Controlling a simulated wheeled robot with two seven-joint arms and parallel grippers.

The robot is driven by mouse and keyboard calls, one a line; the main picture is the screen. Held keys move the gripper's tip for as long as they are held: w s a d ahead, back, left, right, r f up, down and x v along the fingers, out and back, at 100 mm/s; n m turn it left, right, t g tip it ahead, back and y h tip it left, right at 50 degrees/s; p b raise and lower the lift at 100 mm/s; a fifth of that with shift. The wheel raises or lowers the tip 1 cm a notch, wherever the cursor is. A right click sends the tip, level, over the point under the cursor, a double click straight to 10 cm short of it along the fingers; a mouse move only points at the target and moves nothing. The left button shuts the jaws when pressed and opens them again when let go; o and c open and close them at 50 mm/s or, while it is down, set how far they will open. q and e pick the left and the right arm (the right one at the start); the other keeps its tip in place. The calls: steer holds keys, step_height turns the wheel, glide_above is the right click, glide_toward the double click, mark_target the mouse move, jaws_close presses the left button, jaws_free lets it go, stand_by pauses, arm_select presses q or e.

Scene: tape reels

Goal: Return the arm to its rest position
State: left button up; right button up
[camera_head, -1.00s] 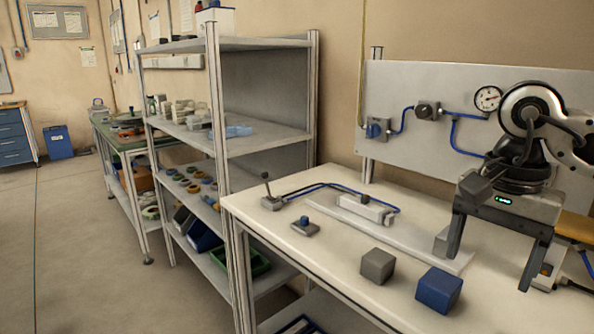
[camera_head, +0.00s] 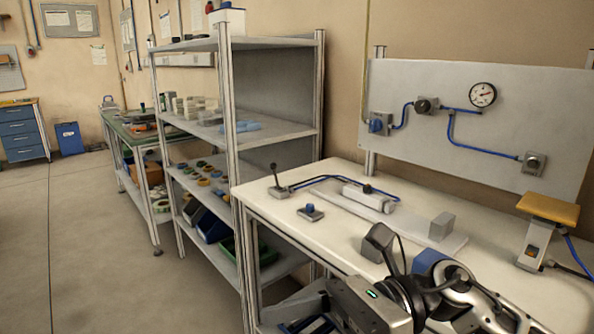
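My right arm is folded low at the bottom right of the head view. Its gripper (camera_head: 293,312) is at the bottom edge, in front of the white table (camera_head: 325,238), with its fingers pointing left. The fingers look spread apart, with nothing between them, though the lower part is cut close by the frame edge. The gripper body carries a small green display. A blue cube (camera_head: 429,261) on the table is partly hidden behind the arm. My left gripper is not in view.
A lever (camera_head: 275,177), a blue button box (camera_head: 311,211) and a plate with a cylinder (camera_head: 368,199) are on the table. A yellow-topped stand (camera_head: 546,208) is at right. A gauge panel (camera_head: 440,130) stands behind. A shelf rack (camera_head: 231,150) is left; the floor further left is clear.

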steer(key=w+d+f+n+t+h, duration=0.2)
steer(key=w+f+n+t, duration=0.1)
steer(key=n+t, duration=0.65)
steer(key=w+d+f+n+t+h, duration=0.2)
steer(key=d+f+n+t, duration=0.3)
steer(key=n, duration=0.8)
steer(key=w+f+n+t+h, duration=0.2)
steer(key=w+n+t, duration=0.1)
steer(key=n+t, duration=0.7)
steer(key=s+d+f+m+g+h, duration=0.3)
steer(key=s+f+m, duration=0.3)
steer(key=f, duration=0.4)
steer(key=s+d+f+m+g+h, duration=0.4)
steer(key=s+f+m+g, duration=0.1)
steer(key=f, duration=0.5)
steer(key=shift+s+m, duration=0.5)
steer(key=shift+m, duration=0.15)
steer(key=shift+g, duration=0.25)
